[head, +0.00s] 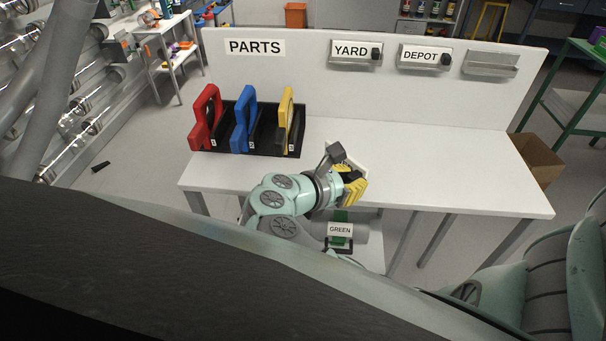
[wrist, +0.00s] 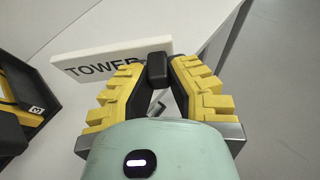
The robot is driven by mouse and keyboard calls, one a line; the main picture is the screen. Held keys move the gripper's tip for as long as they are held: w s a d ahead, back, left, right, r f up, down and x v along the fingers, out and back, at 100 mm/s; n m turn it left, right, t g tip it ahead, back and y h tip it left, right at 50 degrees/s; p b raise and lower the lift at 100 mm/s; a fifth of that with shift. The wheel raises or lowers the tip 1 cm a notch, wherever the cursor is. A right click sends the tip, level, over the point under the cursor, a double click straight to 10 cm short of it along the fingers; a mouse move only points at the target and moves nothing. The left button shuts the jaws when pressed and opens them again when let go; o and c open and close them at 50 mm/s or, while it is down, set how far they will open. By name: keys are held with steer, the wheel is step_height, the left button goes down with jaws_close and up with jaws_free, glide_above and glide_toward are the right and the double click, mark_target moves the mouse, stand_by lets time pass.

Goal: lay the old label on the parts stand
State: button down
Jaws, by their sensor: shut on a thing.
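My gripper (head: 352,184) is shut on the black knob of a white label reading TOWER (wrist: 100,62). In the wrist view, the gripper's yellow fingers (wrist: 158,72) pinch the knob from both sides, and part of the lettering is hidden. In the head view only a pale bit of the label (head: 354,160) shows behind the fingers. The parts stand (head: 430,165) is a white table with a back panel marked PARTS. My gripper is by its front edge, with the label apparently above the top; the exact gap cannot be told.
A black rack (head: 267,140) holds red, blue and yellow handled pieces on the left of the stand. YARD (head: 350,52) and DEPOT (head: 420,56) labels sit in holders; a third holder (head: 490,64) is empty. The middle and right of the top are clear.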

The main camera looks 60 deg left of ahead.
steer(key=shift+s+a+f, duration=0.1)
steer(key=shift+a+f, duration=0.05)
steer(key=shift+f, duration=0.15)
steer(key=p, duration=0.2)
glide_above(392, 177)
steer(key=shift+w+f, duration=0.2)
steer(key=shift+f, duration=0.5)
steer(key=shift+s+f+b, duration=0.15)
steer(key=shift+f+b, duration=0.45)
steer(key=shift+f, duration=1.15)
steer(key=shift+f, duration=0.15)
steer(key=c, duration=1.1)
jaws_free()
